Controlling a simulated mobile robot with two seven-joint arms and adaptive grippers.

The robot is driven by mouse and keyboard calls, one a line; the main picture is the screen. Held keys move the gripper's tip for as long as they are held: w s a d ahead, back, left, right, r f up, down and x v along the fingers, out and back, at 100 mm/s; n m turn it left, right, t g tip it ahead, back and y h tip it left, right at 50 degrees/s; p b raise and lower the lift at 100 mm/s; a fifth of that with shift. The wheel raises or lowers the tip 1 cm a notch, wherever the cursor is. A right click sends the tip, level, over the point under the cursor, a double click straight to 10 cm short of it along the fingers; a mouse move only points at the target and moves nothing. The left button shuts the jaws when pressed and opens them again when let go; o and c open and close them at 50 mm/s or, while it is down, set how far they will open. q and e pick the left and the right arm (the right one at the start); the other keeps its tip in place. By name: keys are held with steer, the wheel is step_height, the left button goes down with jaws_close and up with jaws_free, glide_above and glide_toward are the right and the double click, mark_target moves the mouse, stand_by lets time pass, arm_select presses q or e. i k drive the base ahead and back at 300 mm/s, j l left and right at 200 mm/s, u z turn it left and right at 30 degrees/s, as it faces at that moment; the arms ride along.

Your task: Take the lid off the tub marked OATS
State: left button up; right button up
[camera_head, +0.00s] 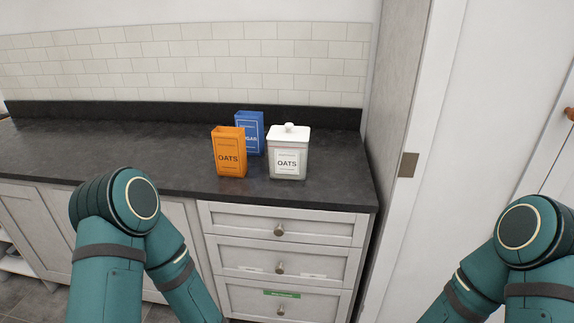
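The tub marked OATS (287,163) stands upright on the dark counter, near its right end. It is pale with a white label. Its white lid (290,134) with a round knob sits on top. An orange open-topped box also marked OATS (229,157) stands just left of the tub. My two teal arms show at the lower left and lower right, in front of the counter. Neither gripper is in view, so I cannot see their fingers. Nothing touches the tub's lid.
A blue box (250,131), its label partly hidden, stands behind the orange box. The dark counter (110,150) is clear to the left. Drawers (281,226) with round knobs are below. A tall grey panel (391,100) and white door frame bound the counter's right end.

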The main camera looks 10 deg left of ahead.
mark_target(287, 133)
steer(key=i+l+u, duration=0.15)
steer(key=l+u, duration=0.85)
steer(key=i+l, duration=0.05)
steer(key=l, duration=0.05)
